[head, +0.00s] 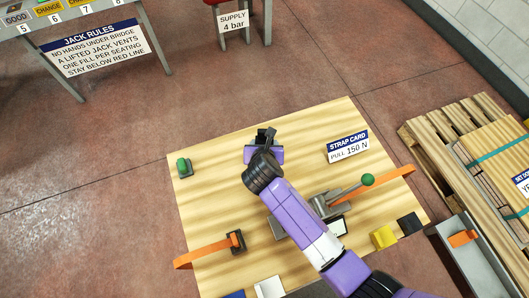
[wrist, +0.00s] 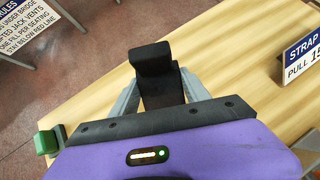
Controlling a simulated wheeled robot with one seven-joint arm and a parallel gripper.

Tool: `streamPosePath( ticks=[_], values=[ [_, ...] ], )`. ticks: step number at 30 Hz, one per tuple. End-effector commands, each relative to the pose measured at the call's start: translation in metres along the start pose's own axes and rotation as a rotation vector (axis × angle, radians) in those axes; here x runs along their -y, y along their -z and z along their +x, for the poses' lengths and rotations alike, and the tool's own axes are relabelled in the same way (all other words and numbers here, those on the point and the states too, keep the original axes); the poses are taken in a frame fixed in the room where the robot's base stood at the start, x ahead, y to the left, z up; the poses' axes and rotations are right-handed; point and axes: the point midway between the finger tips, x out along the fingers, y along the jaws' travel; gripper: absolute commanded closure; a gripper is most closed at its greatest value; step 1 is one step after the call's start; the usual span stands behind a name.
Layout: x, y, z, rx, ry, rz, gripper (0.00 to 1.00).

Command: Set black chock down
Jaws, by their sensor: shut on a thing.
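A black chock (wrist: 155,72) stands up between the two grey fingers of my gripper (wrist: 160,92) in the wrist view. My gripper (head: 265,138) is shut on it. In the head view the chock is small and dark at the fingertips, over the far part of the wooden table (head: 225,165). I cannot tell whether its underside touches the wood. My purple arm covers part of the table's middle.
A green-topped block (head: 183,166) sits at the far left corner, and a strap card (head: 348,146) at the right. A lever with a green knob (head: 367,180), orange straps (head: 205,252), a yellow block (head: 383,237) and another black block (head: 409,223) lie nearer. Bare wood surrounds my gripper.

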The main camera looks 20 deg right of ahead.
Motion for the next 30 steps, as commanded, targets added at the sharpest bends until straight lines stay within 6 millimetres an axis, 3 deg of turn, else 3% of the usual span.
streamPosePath(
  ticks=[15,27,28,30],
  values=[
    [0.000,0.039,0.041,0.002,0.000,0.000,1.00],
    [0.000,0.042,0.044,0.003,-0.001,0.001,1.00],
    [0.000,0.043,0.044,0.001,0.000,0.001,0.44],
    [0.000,0.043,0.044,0.001,0.000,0.001,0.30]
  ],
)
